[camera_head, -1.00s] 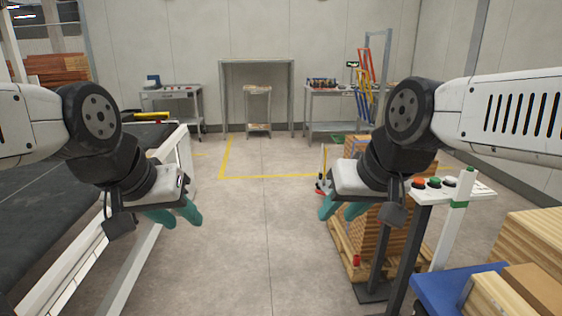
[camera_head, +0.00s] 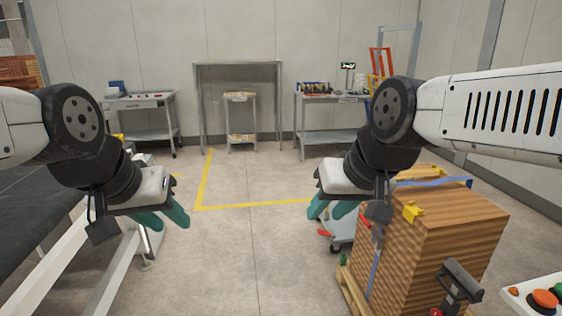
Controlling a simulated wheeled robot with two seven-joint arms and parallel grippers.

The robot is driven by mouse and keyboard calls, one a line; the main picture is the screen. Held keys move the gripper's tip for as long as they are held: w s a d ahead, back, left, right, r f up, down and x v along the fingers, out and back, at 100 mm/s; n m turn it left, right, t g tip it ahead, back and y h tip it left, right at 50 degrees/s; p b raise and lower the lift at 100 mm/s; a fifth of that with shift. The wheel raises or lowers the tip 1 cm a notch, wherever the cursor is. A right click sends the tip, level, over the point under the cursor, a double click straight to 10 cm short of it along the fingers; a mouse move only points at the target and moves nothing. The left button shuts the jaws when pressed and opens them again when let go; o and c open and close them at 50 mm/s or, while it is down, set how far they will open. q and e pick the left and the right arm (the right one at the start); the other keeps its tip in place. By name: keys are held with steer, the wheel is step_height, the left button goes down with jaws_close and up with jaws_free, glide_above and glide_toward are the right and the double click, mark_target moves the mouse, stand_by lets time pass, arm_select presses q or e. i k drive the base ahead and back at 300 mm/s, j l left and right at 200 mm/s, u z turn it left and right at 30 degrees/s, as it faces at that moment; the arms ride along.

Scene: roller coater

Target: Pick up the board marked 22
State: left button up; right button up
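No board with a readable 22 shows in the head view. A large stack of brown boards (camera_head: 430,250) stands on a wooden pallet at the right, with blue strapping and yellow pieces on it. No number can be read on it. My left gripper (camera_head: 166,220) has teal fingers, apart and empty, over the floor beside the white frame at the left. My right gripper (camera_head: 328,212) also has its teal fingers apart and empty, just left of the board stack and not clearly touching anything.
A control panel with red and green buttons (camera_head: 545,298) is at the lower right corner. A dark conveyor (camera_head: 30,205) with white rails runs along the left. Grey workbenches (camera_head: 335,137) stand at the back wall. The middle floor (camera_head: 250,250) is clear, with yellow lines.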

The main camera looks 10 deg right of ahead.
mark_target(423, 173)
steer(key=i+z, duration=0.15)
steer(key=i, duration=0.6)
steer(key=i+j+z, duration=0.1)
steer(key=i, duration=0.65)
steer(key=i+z, duration=0.6)
steer(key=z, duration=0.15)
steer(key=i+z, duration=0.8)
